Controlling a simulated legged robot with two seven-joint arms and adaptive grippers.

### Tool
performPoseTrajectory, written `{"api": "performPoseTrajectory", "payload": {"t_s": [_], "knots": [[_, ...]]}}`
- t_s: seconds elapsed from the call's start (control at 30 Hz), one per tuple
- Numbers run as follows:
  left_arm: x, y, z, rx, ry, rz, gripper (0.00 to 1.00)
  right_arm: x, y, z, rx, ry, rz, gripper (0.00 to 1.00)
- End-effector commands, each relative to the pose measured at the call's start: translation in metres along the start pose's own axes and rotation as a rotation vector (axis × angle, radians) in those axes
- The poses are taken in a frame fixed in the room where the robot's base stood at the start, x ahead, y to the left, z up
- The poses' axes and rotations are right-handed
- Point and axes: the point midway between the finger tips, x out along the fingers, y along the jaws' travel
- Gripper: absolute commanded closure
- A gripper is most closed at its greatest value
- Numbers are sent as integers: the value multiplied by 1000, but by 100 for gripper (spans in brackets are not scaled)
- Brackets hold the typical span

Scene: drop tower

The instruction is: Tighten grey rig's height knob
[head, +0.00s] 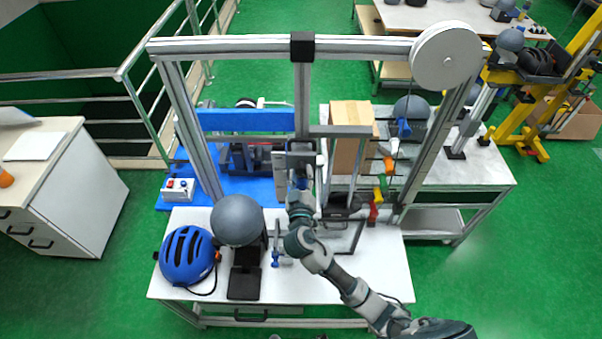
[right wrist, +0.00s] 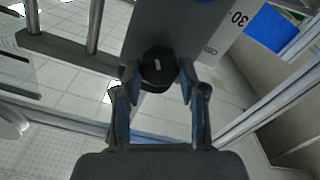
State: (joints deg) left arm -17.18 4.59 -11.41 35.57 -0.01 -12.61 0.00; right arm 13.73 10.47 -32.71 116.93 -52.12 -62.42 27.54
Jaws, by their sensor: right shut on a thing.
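The grey rig (head: 226,47) is a tall metal frame over the white table, with a pale wheel at its top right. The black height knob (right wrist: 158,68) shows in the right wrist view, with a small white mark on its face, in front of a grey plate (right wrist: 188,30) printed "30". My right gripper (right wrist: 157,82) is shut on the knob, one finger on each side. In the head view my right gripper (head: 301,184) is at the middle of the rig, and the knob cannot be made out there. My left gripper is not in view.
A blue helmet (head: 187,256) and a grey ball (head: 237,219) on a black stand are at the table's left. Coloured clamps (head: 380,190) hang on the right side. A cardboard box (head: 350,120) stands behind. The front right of the table is mostly clear.

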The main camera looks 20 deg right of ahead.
Motion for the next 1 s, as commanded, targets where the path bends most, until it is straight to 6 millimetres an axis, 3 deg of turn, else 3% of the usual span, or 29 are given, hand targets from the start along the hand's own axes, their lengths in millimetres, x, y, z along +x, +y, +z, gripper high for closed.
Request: {"api": "performPoseTrajectory", "payload": {"t_s": [0.5,1.0], "knots": [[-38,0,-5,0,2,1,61,1,3,-6,-489,4,4,94],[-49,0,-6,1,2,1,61,1,3,-4,-924,6,9,94]]}}
